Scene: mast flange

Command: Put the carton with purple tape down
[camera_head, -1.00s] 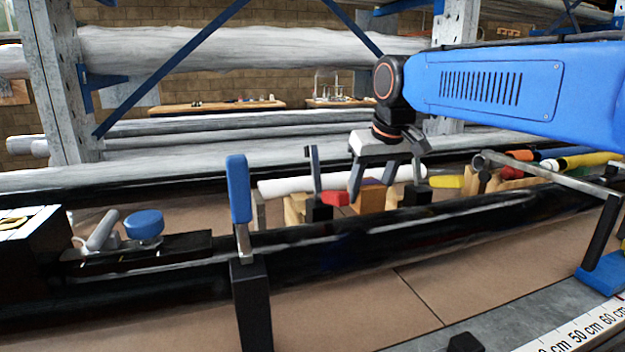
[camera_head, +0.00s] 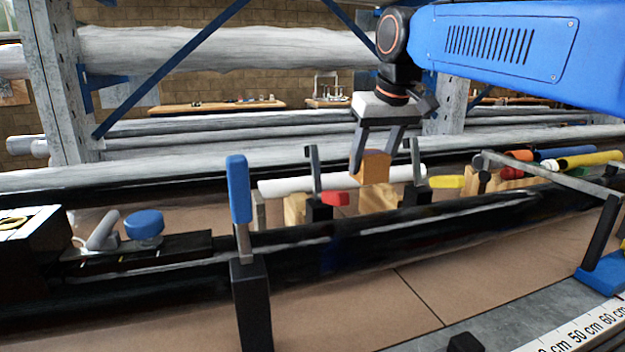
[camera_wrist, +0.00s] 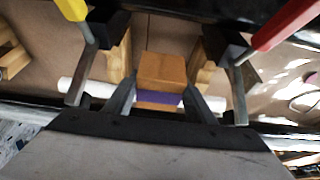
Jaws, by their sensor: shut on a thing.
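The carton with purple tape (camera_head: 374,167) is a small orange-brown box. My gripper (camera_head: 372,165) is shut on it, and in the head view the carton is between the fingertips, just above or at the top of a wooden block (camera_head: 378,199). I cannot tell whether it touches the block. In the wrist view the carton (camera_wrist: 162,70) sits between the two fingers (camera_wrist: 160,95), with a purple band of tape (camera_wrist: 159,98) across its near part.
Clamps with a red handle (camera_head: 335,198) and a yellow handle (camera_head: 446,181) stand on either side. A white tube (camera_head: 285,187) lies behind. A long black pipe (camera_head: 400,226) runs in front, and a blue-handled clamp (camera_head: 238,190) stands at left.

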